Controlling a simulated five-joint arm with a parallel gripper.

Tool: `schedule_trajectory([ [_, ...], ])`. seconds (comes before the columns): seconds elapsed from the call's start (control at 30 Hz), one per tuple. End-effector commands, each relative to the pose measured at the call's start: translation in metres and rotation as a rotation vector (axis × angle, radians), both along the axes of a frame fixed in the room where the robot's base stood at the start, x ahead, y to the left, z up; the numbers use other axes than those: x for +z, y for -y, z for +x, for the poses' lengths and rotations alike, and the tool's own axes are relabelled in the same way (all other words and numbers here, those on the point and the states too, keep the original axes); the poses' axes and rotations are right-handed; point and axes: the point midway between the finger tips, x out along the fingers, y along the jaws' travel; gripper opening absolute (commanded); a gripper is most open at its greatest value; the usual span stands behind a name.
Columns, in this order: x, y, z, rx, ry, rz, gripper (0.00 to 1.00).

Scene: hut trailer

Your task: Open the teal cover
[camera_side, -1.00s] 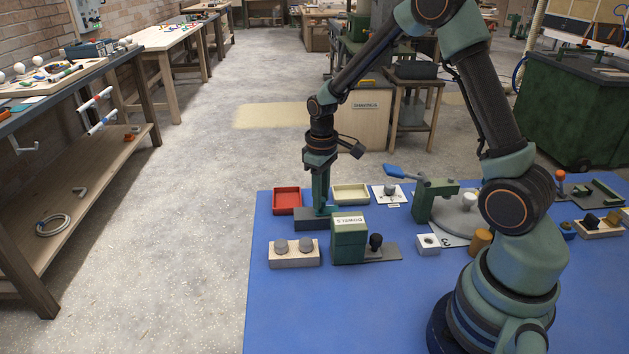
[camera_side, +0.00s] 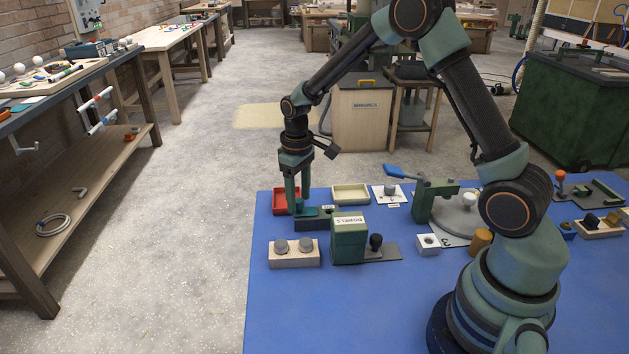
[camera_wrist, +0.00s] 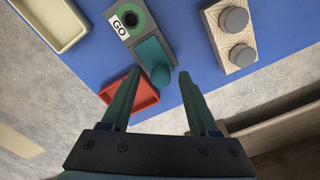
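The teal cover (camera_wrist: 152,53) is a flat plate with a round knob (camera_wrist: 160,77) at one end, on a dark grey base (camera_wrist: 122,45). The cover also shows in the side view (camera_side: 309,212), partly behind my gripper. My gripper (camera_side: 298,205) has its fingers apart. In the wrist view the knob lies between the fingertips (camera_wrist: 160,72); whether they touch it is unclear.
A red tray (camera_side: 279,197) is close behind my gripper, and a cream tray (camera_side: 351,194) stands right of it. A pale block with two grey knobs (camera_side: 294,259) and a green DOWELS box (camera_side: 349,245) stand in front. The blue mat (camera_side: 300,310) is clear at the front.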

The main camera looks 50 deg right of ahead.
Motion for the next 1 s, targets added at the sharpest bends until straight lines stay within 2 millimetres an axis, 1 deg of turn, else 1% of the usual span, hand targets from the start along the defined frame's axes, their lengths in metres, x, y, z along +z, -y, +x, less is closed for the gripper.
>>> schedule_trajectory([
  [0.17,0.001,0.0,0.0,0.0,-0.001,0.0,0.61],
  [0.27,0.008,0.0,0.0,0.0,0.002,0.0,0.61],
  [0.37,0.022,0.0,0.001,0.0,0.004,0.0,0.61],
  [0.7,0.09,0.0,0.001,0.0,0.005,0.0,0.61],
  [0.83,0.108,0.0,0.0,0.0,0.003,-0.001,0.61],
  [1.0,0.119,0.0,0.0,0.0,0.0,0.0,0.61],
])
